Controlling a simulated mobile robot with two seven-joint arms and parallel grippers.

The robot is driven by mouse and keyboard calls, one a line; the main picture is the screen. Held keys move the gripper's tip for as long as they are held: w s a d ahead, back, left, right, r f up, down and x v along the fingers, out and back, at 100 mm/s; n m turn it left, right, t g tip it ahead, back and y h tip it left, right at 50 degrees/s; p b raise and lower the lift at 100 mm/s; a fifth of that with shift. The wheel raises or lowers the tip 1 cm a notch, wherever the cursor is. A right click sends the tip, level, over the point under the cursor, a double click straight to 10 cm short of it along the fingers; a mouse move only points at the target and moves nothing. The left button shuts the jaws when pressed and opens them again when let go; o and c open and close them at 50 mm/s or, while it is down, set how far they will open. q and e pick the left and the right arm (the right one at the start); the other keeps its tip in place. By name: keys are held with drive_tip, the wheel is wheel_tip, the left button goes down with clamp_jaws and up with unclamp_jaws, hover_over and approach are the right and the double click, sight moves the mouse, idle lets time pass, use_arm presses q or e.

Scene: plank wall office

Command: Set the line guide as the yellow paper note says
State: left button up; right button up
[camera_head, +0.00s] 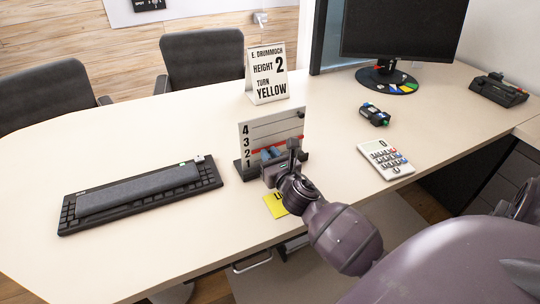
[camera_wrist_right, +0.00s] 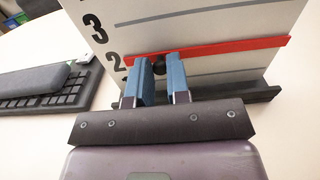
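The line guide (camera_head: 250,137) is a white upright board with ruled lines and the numbers 1 to 4. A red bar (camera_wrist_right: 215,47) crosses it, its left end beside the 2, with a dark knob (camera_wrist_right: 159,65) on it. My right gripper (camera_head: 271,155) is in front of the board. In the right wrist view its blue fingers (camera_wrist_right: 160,78) stand apart, the knob showing between their tips; contact is not clear. A yellow paper note (camera_head: 272,206) lies in front of the guide, partly hidden by my right arm, its writing unreadable. My left gripper is out of view.
A white sign (camera_head: 268,76) behind the guide reads "E. Drummoch, height 2, turn yellow". A keyboard with wrist rest (camera_head: 140,190) lies left. A calculator (camera_head: 386,159), a small dark device (camera_head: 374,115) and a monitor (camera_head: 400,30) stand right. Desk beyond the keyboard is clear.

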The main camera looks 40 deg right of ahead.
sight(264, 123)
clamp_jaws()
drive_tip(key=shift+r, duration=0.3)
wheel_tip(264, 123, up, 4)
drive_tip(key=p, duration=0.3)
drive_tip(key=shift+f, duration=0.15)
wheel_tip(264, 123, up, 4)
drive_tip(key=p, duration=0.3)
drive_tip(key=shift+f, duration=0.2)
drive_tip(key=shift+r+p, duration=0.45)
drive_tip(key=shift+p, duration=0.25)
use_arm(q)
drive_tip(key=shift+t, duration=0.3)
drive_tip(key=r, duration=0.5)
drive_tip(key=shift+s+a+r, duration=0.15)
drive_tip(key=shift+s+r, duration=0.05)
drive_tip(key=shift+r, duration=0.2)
use_arm(e)
drive_tip(key=shift+f, duration=0.1)
